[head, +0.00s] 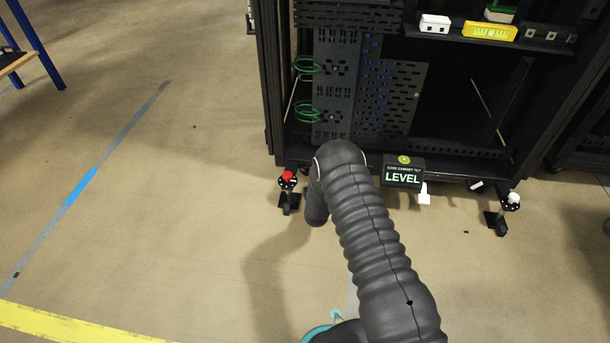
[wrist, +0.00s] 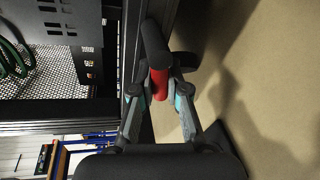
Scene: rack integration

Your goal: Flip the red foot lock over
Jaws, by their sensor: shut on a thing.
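The red foot lock (head: 288,177) sits at the lower left front of the black rack in the head view, on a black levelling foot. In the wrist view the red foot lock (wrist: 158,84) shows between the two fingertips of my gripper (wrist: 160,90). The fingers are closed on its sides. A dark rounded part (wrist: 154,42) extends beyond the red piece, toward the top of the picture. In the head view my arm hides the fingers.
The black rack (head: 440,157) stands close behind the foot. A display reading LEVEL (head: 403,177) is on its front bottom edge. A white-topped foot (head: 512,199) is at the right. Green cables (head: 306,110) hang inside the rack. The floor at left is clear.

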